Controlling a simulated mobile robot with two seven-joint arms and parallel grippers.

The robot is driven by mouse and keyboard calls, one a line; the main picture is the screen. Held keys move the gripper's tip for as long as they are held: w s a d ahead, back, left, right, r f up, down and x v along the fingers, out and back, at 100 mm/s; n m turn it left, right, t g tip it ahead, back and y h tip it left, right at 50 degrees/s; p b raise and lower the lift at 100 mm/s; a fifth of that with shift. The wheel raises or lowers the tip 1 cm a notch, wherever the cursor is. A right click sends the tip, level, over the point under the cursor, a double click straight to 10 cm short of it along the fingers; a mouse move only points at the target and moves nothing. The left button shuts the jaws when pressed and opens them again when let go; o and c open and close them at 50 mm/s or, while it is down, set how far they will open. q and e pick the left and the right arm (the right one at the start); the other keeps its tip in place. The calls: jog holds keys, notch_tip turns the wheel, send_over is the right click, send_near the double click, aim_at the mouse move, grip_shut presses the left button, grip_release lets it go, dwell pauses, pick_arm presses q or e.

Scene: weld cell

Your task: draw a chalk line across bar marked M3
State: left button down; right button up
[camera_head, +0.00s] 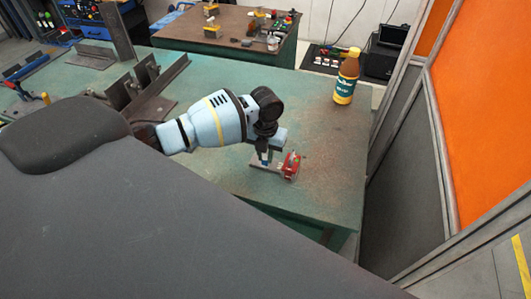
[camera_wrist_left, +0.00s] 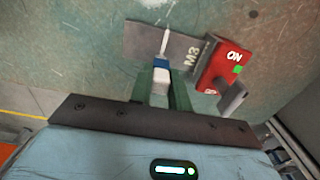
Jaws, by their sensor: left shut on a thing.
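The grey flat bar marked M3 (camera_wrist_left: 186,47) lies on the green table, its label near the right end in the left wrist view. In the head view the bar (camera_head: 259,171) shows just below my left gripper. My left gripper (camera_wrist_left: 161,92) is shut on a chalk holder (camera_wrist_left: 162,66) with a blue collar and a thin white chalk tip. The tip appears over the middle of the bar; I cannot tell whether it touches. My left gripper (camera_head: 266,155) points down in the head view. My right gripper is not in view.
A red switchable block (camera_wrist_left: 217,63) marked ON stands against the bar's right end; it also shows in the head view (camera_head: 291,166). A brown bottle (camera_head: 346,77) stands at the far right of the table (camera_head: 320,140). Metal angle pieces (camera_head: 147,82) stand at the left.

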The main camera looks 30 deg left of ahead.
pick_arm(q)
jog(key=shift+s+f, duration=0.1)
jog(key=shift+s, duration=0.3)
jog(key=shift+r, duration=0.2)
jog(key=shift+r, duration=3.5)
jog(key=shift+d, duration=0.1)
jog(key=s+d+r+n, duration=0.4)
jog(key=s+n, duration=0.1)
jog(key=n, duration=1.1)
jog(key=s+d+r+n, duration=0.4)
jog(key=s+n, duration=0.1)
jog(key=n, duration=1.2)
jog(key=shift+s+r, duration=0.25)
jog(key=shift+r, duration=0.05)
